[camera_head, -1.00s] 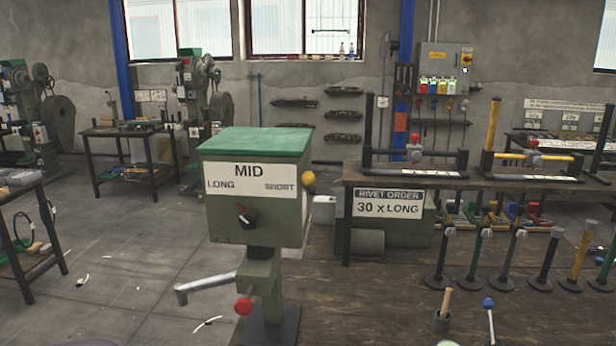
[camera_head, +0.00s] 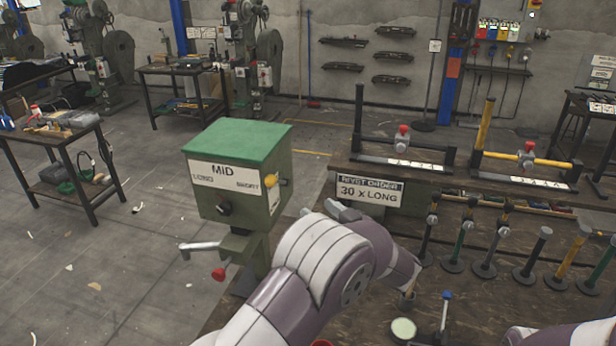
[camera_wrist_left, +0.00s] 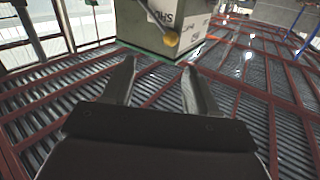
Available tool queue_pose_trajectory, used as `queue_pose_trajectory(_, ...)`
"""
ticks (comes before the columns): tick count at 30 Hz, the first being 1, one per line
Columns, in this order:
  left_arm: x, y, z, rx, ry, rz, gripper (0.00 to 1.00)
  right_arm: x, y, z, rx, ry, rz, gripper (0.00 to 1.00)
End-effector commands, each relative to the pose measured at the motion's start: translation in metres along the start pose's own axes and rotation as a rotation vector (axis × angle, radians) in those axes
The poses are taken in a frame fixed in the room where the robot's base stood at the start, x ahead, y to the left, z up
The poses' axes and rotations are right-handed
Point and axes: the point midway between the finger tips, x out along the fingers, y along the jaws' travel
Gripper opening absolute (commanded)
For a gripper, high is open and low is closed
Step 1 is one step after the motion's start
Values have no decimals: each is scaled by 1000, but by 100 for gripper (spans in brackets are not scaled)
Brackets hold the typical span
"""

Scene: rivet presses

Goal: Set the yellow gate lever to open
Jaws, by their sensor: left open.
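A yellow ball-ended lever (camera_head: 270,180) sticks out at the right side of the green feeder box (camera_head: 235,150) labelled MID, LONG and SHORT. The yellow ball also shows in the left wrist view (camera_wrist_left: 170,38), just beyond my fingers and apart from them. My left gripper (camera_head: 338,209) is right of the box, largely hidden behind my own arm in the head view. In the left wrist view its two fingers (camera_wrist_left: 157,68) are spread with nothing between them. My right gripper is out of view.
The box carries a black dial (camera_head: 224,208); a grey arm (camera_head: 200,246) and red knob (camera_head: 218,274) sit below. A yellow-barred gate frame (camera_head: 530,160) and a black one stand on the bench behind the RIVET ORDER sign (camera_head: 368,191). Several posts stand at right.

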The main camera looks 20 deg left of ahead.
Motion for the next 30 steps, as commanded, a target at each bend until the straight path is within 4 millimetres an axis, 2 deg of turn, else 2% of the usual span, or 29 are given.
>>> queue_pose_trajectory(5,19,-7,-11,47,24,-31,59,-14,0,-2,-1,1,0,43)
queue_pose_trajectory(12,81,-10,-14,44,23,-29,59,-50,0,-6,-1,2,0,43)
queue_pose_trajectory(18,117,-9,-12,42,23,-26,59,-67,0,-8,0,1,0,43)
queue_pose_trajectory(22,126,-9,-10,42,24,-24,59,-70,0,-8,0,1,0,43)
queue_pose_trajectory(29,128,-9,-8,41,24,-23,59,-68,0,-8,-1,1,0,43)
queue_pose_trajectory(30,128,-8,-8,41,24,-23,52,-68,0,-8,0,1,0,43)
